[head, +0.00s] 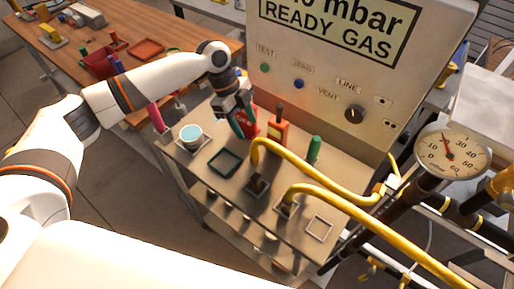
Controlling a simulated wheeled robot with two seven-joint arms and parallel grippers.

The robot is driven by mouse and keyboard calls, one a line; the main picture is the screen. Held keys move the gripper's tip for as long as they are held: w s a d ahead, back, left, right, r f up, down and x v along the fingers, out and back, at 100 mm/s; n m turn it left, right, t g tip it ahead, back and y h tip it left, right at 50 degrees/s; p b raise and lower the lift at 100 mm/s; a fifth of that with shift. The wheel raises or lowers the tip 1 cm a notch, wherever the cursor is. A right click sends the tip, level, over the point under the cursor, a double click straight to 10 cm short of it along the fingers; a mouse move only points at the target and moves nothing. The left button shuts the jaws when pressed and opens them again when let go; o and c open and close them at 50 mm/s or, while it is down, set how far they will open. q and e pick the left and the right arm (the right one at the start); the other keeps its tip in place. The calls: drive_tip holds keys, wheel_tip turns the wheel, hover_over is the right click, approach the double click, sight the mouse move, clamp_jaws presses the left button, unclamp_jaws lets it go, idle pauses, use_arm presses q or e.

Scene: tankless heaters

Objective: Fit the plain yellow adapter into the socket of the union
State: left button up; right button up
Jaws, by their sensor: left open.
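My left gripper (241,121) is open above the back of the metal cart top, in front of a red object with white lettering (250,117). I cannot tell whether it touches that object. Two yellow curved pipes (310,172) and (365,232) run from the right and bend down to dark square fittings (257,186) and (285,207) on the cart. I cannot tell which part is the union or its socket. No separate plain yellow adapter can be made out. My right gripper is not in view.
The cart top (205,165) holds a cup with pale blue contents (191,134), a dark square tray (224,161), an orange block (278,133) and a green cylinder (314,150). A gauge panel (335,85) stands behind. A round gauge (452,152) and pipework crowd the right.

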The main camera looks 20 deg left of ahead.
sight(253, 147)
use_arm(q)
drive_tip(key=f, duration=0.1)
drive_tip(key=s+d+f, duration=0.1)
drive_tip(key=f+p, duration=0.1)
drive_tip(key=shift+s+d, duration=0.2)
drive_tip(key=shift+d, duration=0.05)
drive_tip(key=shift+f, duration=0.3)
drive_tip(key=x, duration=0.1)
drive_tip(key=p+x, duration=0.2)
drive_tip(key=x, duration=0.1)
drive_tip(key=shift+s+f, duration=0.1)
drive_tip(key=shift+s, duration=0.2)
drive_tip(key=shift+d+f, duration=0.15)
drive_tip(key=shift+f, duration=0.45)
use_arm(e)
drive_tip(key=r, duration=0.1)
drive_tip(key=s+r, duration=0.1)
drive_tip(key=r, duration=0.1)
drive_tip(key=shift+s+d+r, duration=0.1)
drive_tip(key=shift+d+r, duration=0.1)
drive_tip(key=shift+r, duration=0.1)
use_arm(q)
clamp_jaws()
